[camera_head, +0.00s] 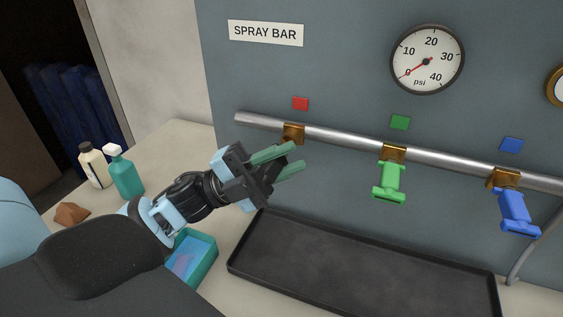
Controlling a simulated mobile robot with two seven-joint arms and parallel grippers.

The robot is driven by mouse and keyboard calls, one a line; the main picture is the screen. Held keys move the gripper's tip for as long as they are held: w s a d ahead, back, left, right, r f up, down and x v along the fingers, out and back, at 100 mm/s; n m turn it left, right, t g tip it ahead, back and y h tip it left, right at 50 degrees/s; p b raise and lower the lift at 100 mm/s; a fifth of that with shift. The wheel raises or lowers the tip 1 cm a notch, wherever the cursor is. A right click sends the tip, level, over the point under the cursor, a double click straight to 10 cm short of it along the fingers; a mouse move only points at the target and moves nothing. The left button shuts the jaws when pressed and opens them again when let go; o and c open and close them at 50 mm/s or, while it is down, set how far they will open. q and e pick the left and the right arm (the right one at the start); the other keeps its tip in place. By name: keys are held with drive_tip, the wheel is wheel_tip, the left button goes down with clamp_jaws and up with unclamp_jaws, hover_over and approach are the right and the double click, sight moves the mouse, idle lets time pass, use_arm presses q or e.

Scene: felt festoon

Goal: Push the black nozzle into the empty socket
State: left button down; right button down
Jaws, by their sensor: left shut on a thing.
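My left gripper (283,162), with green fingers, reaches in from the left and points right toward the spray bar. It is shut on the black nozzle (291,152), a dark piece between the fingers, mostly hidden by them. The empty socket (292,134) is the brass fitting under the red square, near the left end of the metal pipe (343,137). The gripper is just below and left of this socket; I cannot tell whether the nozzle touches it. My right gripper is not in view.
A green nozzle (389,182) and a blue nozzle (517,212) hang from the other brass sockets. A black tray (350,262) lies below the pipe. A teal box (203,262) stands below my left arm. Two bottles (126,178) (95,168) and a brown lump (71,214) stand at left.

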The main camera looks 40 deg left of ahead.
use_arm(q)
drive_tip(key=shift+w+a, duration=0.25)
drive_tip(key=shift+w, duration=0.65)
drive_tip(key=shift+w+a, duration=0.25)
drive_tip(key=shift+w, duration=0.65)
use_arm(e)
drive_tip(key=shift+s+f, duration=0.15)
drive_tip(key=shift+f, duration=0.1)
use_arm(q)
drive_tip(key=c, duration=0.5)
unclamp_jaws()
drive_tip(key=shift+b+v, duration=0.5)
drive_tip(key=shift+v, duration=0.35)
drive_tip(key=b+v, duration=0.1)
drive_tip(key=v, duration=0.7)
drive_tip(key=shift+a+b, duration=0.1)
drive_tip(key=shift+b, duration=0.3)
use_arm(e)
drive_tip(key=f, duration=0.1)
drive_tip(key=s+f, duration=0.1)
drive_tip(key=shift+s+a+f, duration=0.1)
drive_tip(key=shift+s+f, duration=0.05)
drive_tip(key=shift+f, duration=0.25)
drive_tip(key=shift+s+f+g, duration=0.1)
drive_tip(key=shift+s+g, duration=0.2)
use_arm(q)
drive_tip(key=shift+a+f, duration=0.1)
drive_tip(key=shift+f, duration=0.05)
